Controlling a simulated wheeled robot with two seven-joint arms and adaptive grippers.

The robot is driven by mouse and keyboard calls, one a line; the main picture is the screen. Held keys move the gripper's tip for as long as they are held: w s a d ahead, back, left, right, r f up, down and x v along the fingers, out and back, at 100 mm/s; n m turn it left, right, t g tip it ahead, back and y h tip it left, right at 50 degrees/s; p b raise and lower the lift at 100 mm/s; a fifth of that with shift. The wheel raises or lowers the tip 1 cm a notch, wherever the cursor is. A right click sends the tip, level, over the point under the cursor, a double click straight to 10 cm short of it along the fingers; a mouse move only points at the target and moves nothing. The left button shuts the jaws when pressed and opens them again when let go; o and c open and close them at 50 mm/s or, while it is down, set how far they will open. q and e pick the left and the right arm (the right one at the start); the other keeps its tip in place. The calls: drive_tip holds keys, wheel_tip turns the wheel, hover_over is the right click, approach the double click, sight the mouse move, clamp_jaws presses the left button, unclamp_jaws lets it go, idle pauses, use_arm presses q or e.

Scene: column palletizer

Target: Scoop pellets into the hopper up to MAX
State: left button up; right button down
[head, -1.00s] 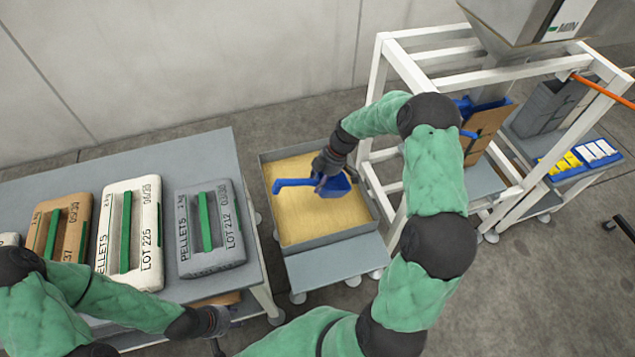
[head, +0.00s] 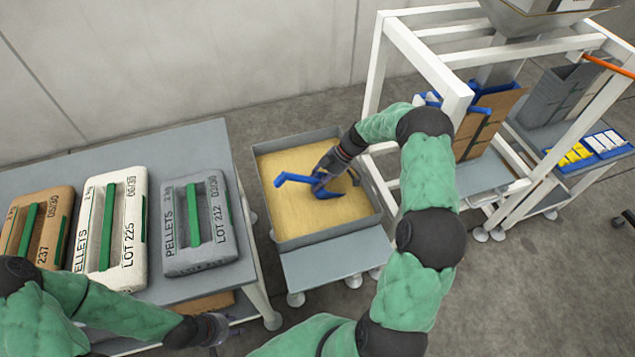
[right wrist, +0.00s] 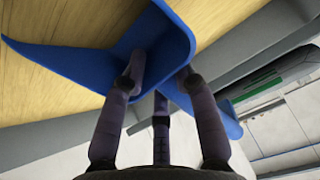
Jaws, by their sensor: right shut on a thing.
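A blue scoop (head: 296,181) is in the grip of my right gripper (head: 322,174), over the grey bin of tan pellets (head: 290,218). In the right wrist view the fingers (right wrist: 160,75) close on the blue scoop (right wrist: 80,65), with the pellets (right wrist: 70,25) behind it. Whether the scoop touches the pellets or holds any cannot be told. The hopper (head: 535,15) is at the top right, cut off by the frame edge; its level and MAX mark are out of view. My left gripper (head: 214,328) hangs at the lower left by the table edge, its fingers unclear.
A grey table (head: 195,150) at the left holds several pellet bags, including a grey one (head: 205,225) and a white one (head: 115,230). A white frame (head: 375,70) stands right of the bin, under the hopper. A blue tray (head: 590,155) lies farther right.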

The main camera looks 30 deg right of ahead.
drive_tip(key=w+f+b, duration=0.1)
drive_tip(key=f, duration=0.1)
drive_tip(key=f+b, duration=0.1)
drive_tip(key=f, duration=0.1)
drive_tip(key=w+f+b, duration=0.1)
drive_tip(key=f, duration=0.1)
drive_tip(key=shift+w+d+f, duration=0.3)
drive_tip(key=shift+w, duration=0.05)
use_arm(q)
drive_tip(key=shift+f, duration=1.7)
use_arm(e)
drive_tip(key=shift+w+f+g+h, duration=0.15)
drive_tip(key=shift+w+h, duration=0.35)
drive_tip(key=shift+w, duration=0.3)
drive_tip(key=shift+w+f+g+h, duration=0.15)
drive_tip(key=shift+w+h, duration=0.35)
drive_tip(key=shift+w, duration=0.3)
drive_tip(key=shift+a, duration=0.15)
